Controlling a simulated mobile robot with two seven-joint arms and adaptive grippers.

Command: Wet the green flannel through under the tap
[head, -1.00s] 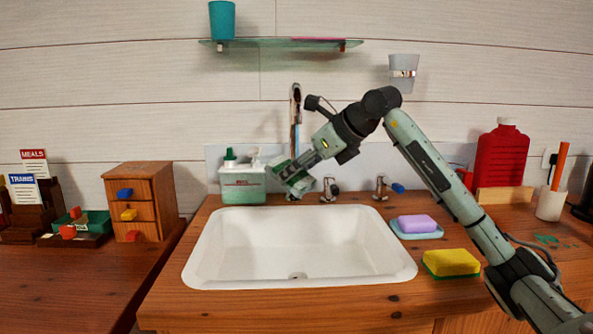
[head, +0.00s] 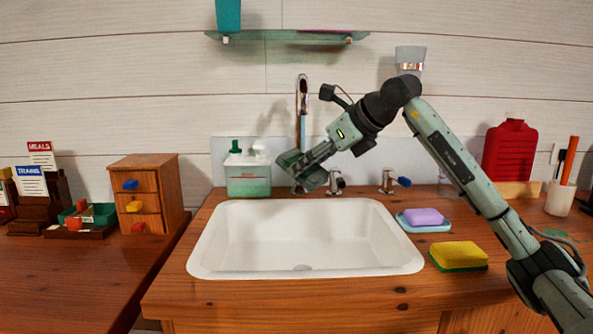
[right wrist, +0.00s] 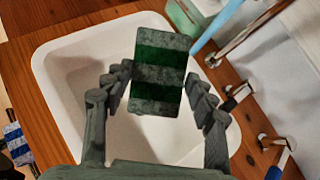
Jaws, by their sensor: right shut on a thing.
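The green flannel (right wrist: 158,72) is a flat piece with dark green and grey-green bands, held between the fingers of my right gripper (right wrist: 160,82). My right gripper (head: 314,168) is shut on it above the back edge of the white sink (head: 210,262). The tap's spout (head: 302,84) stands behind and above the flannel. A light blue strip, which looks like running water (right wrist: 218,28), comes down from the spout and ends at the flannel's upper right edge in the right wrist view. I cannot tell exactly where it lands. My left gripper is out of view.
Tap handles (head: 389,182) stand behind the sink. A soap dispenser (head: 248,180) is left of the flannel. Purple soap on a blue dish (head: 424,227) and a yellow sponge (head: 459,254) lie right of the sink. A glass shelf (head: 288,36) hangs above. The basin is clear.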

